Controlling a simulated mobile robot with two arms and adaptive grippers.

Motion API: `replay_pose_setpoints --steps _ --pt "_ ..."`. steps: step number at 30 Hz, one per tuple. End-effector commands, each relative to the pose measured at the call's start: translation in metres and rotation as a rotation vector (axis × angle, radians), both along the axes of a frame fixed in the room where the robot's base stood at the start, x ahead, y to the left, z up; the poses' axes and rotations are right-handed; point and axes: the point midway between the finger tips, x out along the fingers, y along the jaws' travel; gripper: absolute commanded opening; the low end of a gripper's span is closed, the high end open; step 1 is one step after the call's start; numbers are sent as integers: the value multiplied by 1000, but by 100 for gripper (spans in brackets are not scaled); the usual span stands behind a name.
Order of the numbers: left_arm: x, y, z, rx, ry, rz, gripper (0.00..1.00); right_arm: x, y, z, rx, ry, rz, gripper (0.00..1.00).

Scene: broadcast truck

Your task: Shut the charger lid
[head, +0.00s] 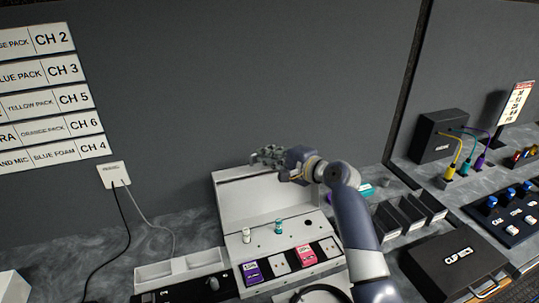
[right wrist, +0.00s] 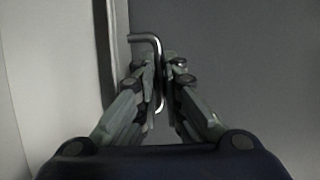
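The white charger (head: 255,262) stands on the counter, with its lid (head: 240,203) open and raised at the back. My right gripper (head: 268,157) is at the lid's top edge, its arm coming in from the lower right. In the right wrist view, a bent metal handle (right wrist: 157,46) runs down between the right gripper's fingertips (right wrist: 163,75). The fingers are close together on both sides of the handle and look shut on it. The pale lid (right wrist: 60,60) fills the left of that view. My left gripper is not in view.
On the charger are purple (head: 253,272) and pink (head: 304,256) packs and small white (head: 246,235) and teal (head: 279,226) pieces. A white tray (head: 180,268) lies to its left. Dark bins (head: 412,213) and a black case (head: 455,262) stand to the right. A grey wall rises behind.

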Motion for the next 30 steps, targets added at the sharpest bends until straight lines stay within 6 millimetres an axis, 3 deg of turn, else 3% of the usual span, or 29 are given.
replay_pose_setpoints --steps 11,22,30 --pt "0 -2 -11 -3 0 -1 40 -11 -5 -1 21 -49 0 0" --pt "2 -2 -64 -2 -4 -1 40 -59 -26 0 117 -283 -2 0" --pt "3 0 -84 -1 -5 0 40 -92 -39 4 140 -348 -1 0"
